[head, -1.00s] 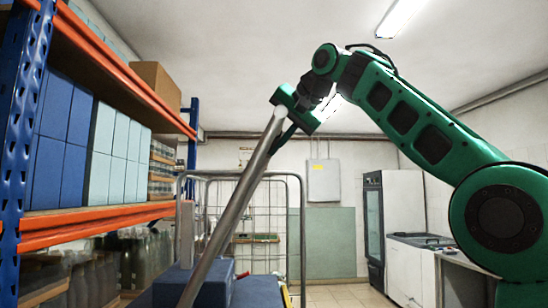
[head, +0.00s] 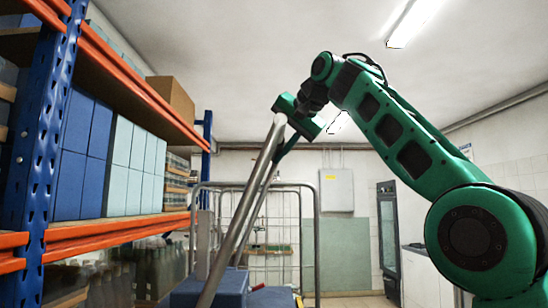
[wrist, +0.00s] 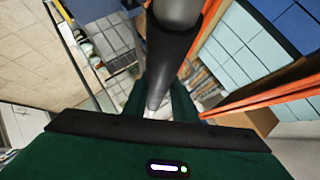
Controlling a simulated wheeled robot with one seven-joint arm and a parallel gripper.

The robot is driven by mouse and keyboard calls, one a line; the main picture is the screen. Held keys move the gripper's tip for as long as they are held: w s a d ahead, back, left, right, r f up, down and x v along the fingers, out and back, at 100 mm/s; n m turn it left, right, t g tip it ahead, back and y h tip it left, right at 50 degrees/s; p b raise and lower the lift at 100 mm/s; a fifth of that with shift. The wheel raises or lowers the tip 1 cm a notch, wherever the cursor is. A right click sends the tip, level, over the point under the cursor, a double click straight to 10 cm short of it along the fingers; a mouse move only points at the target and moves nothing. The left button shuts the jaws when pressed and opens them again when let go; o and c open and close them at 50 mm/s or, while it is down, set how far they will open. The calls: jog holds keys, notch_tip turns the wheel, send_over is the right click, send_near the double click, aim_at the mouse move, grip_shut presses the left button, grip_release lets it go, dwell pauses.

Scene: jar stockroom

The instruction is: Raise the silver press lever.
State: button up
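The silver press lever (head: 245,205) is a long metal bar that slants up to the right from a dark blue block (head: 225,290) at the bottom of the head view. A second, thinner bar runs close behind it. My green gripper (head: 284,122) is at the lever's upper end. In the wrist view the lever (wrist: 158,82), with a dark section near the camera, passes between my green fingers (wrist: 157,104). They appear closed around it; the contact itself is partly hidden. The lever's lower end is cut off by the frame.
A blue and orange rack (head: 45,150) with blue and pale boxes stands close on the left. A wire cage trolley (head: 318,235) is behind the lever. A grey wall box (head: 336,190) and a glass-door fridge (head: 389,235) are farther back.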

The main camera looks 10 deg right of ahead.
jog(key=shift+o, duration=1.4)
jog(key=shift+a+r, duration=0.15)
jog(key=shift+a, duration=0.3)
jog(key=shift+d, duration=0.2)
jog(key=shift+s+d, duration=0.1)
jog(key=shift+s, duration=0.05)
jog(key=v, duration=0.7)
